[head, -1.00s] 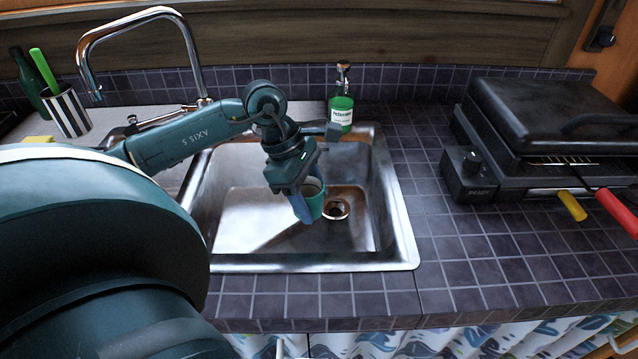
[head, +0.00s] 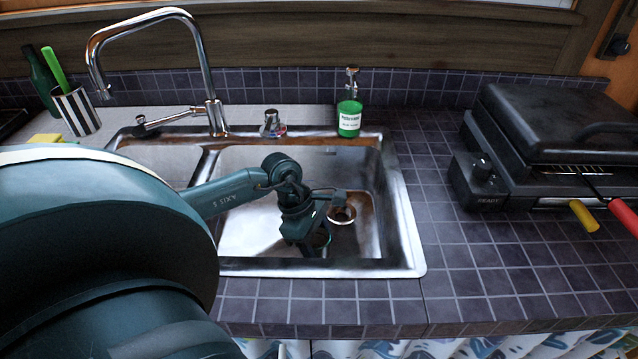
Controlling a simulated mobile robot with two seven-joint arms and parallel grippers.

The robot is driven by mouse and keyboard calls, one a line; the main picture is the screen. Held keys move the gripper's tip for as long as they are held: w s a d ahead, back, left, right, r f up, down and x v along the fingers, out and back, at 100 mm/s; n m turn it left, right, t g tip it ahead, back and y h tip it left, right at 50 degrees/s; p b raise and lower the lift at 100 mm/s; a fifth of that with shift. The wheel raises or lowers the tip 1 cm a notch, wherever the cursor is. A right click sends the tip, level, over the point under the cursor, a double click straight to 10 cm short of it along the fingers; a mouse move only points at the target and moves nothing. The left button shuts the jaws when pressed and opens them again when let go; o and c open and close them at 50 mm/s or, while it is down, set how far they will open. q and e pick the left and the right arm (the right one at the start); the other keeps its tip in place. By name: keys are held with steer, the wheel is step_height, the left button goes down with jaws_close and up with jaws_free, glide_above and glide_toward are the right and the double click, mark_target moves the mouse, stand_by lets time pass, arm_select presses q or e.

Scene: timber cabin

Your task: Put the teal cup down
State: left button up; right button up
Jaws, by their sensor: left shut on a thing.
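The teal cup (head: 320,239) is down inside the right basin of the steel sink (head: 398,262), left of the drain. Only part of its rim and inside shows; my left gripper and wrist hide the rest. My left gripper (head: 312,246) reaches down into the basin and is shut on the cup. I cannot tell whether the cup touches the basin floor. My right gripper is not in view.
The drain (head: 342,214) lies just right of the cup. A chrome faucet (head: 212,85) and a green soap bottle (head: 349,117) stand behind the basin. A black grill (head: 550,135) is on the right counter. Tiled counter (head: 470,275) at front right is clear.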

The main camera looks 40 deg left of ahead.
arm_select(q)
steer(key=shift+f+b, duration=0.15)
steer(key=shift+b, duration=0.15)
steer(key=o, duration=1)
steer(key=shift+o, duration=0.2)
steer(key=shift+r+p, duration=0.3)
steer(key=shift+p, duration=0.1)
steer(key=v, duration=1.2)
steer(key=shift+b, duration=0.3)
steer(key=shift+d, duration=0.1)
